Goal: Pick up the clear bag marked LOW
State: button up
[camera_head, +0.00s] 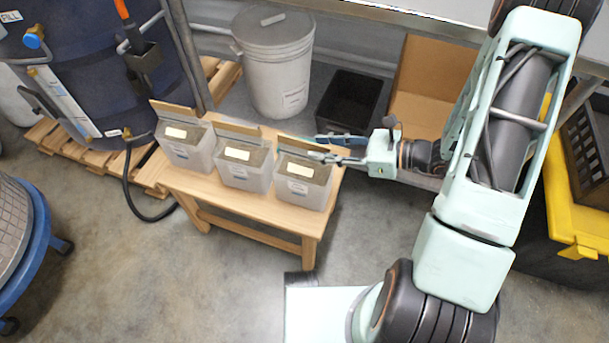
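Three clear bags of grey-brown material stand upright in a row on a small wooden bench (256,226): the left bag (184,150), the middle bag (243,172) and the right bag (304,190). Each has a pale yellow label on top, a small front label and a raised flap at the back. The print is too small to read, so I cannot tell which is marked LOW. My gripper (316,147) is open, its two fingers pointing left at the right end of the right bag's flap. I cannot tell whether the flap lies between the fingers.
A grey lidded bin (273,75), a black crate (349,103) and an open cardboard box (432,75) are behind the bench. A dark blue tank (85,65) on a pallet stands left, with a black hose near the bench. Floor in front is clear.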

aim_at(304, 158)
jog(key=b+x, duration=0.1)
jog(key=x, duration=0.4)
jog(key=shift+s+a, duration=0.1)
jog(key=shift+a, duration=0.1)
grip_shut()
jog(key=shift+r, duration=0.15)
dwell(0.3)
